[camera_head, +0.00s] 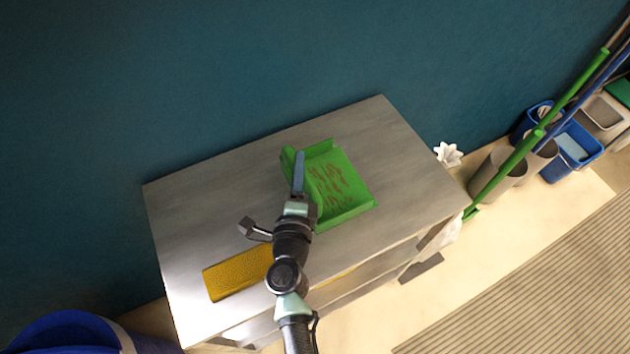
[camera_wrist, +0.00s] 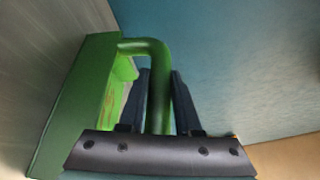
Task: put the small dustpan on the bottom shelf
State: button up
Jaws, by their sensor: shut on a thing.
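The small dustpan (camera_head: 347,185) is green with reddish-brown marks inside. It lies on or just above the top of a grey metal shelf table (camera_head: 215,188); I cannot tell whether it touches. My gripper (camera_head: 299,172) is at the dustpan's left side in the head view. In the wrist view my gripper (camera_wrist: 159,100) is shut on the dustpan's rounded green handle (camera_wrist: 158,60), with a dark finger on each side. The dustpan's body (camera_wrist: 75,105) shows to the left there. A lower shelf (camera_head: 345,279) shows partly under the front edge of the tabletop; most of it is hidden.
A yellow sponge-like block (camera_head: 238,273) lies on the tabletop's front left. A blue bin (camera_head: 70,335) stands at lower left. Grey bins (camera_head: 497,172), blue buckets (camera_head: 575,150) and a green pole (camera_head: 520,150) stand at right. A teal wall (camera_head: 200,80) is behind the table.

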grip_shut()
jog(key=shift+r, duration=0.1)
dwell(1.0)
notch_tip(320, 180, up, 10)
jog(key=p, duration=0.8)
jog(key=shift+p, duration=0.4)
jog(key=s+f+y, duration=0.1)
jog(key=s+f, duration=0.2)
jog(key=s, duration=0.5)
jog(key=s+f+n, duration=0.1)
jog(key=s+f, duration=0.1)
jog(key=s, duration=0.5)
jog(key=shift+s+d+f+y, duration=0.25)
jog(key=shift+s+f+y, duration=0.1)
jog(key=shift+f+y, duration=0.05)
